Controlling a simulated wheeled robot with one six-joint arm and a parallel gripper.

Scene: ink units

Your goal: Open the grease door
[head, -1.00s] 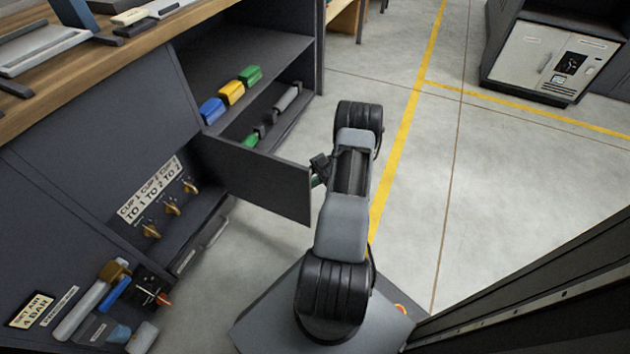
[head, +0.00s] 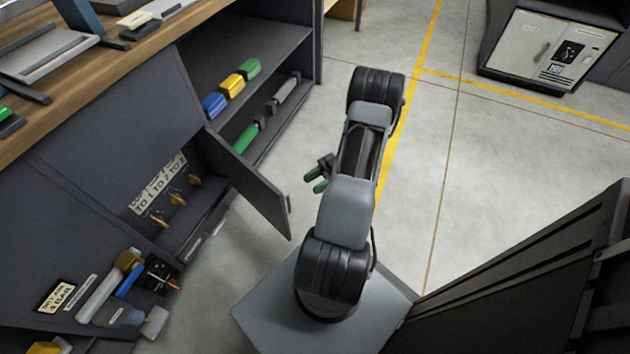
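A dark grey cabinet door (head: 250,185) stands swung out from the bench front, hinged at its left end, with its free edge out over the floor. No writing shows on it. A small handle shows near the free edge. Left of the door is an open compartment with brass valves (head: 178,200) and a label plate about cups (head: 158,183). My gripper (head: 314,181), with green fingertips, is right of the door's free edge, apart from it. Its fingers are spread with nothing visible between them. My forearm partly covers the gripper's body.
Open shelves (head: 245,60) behind the door hold blue, yellow and green blocks (head: 232,86) and tubes. A wooden worktop (head: 100,90) is above left. Tools (head: 115,285) are mounted at lower left. Floor (head: 400,200) right of my arm is clear. A grey cabinet (head: 550,50) stands far right.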

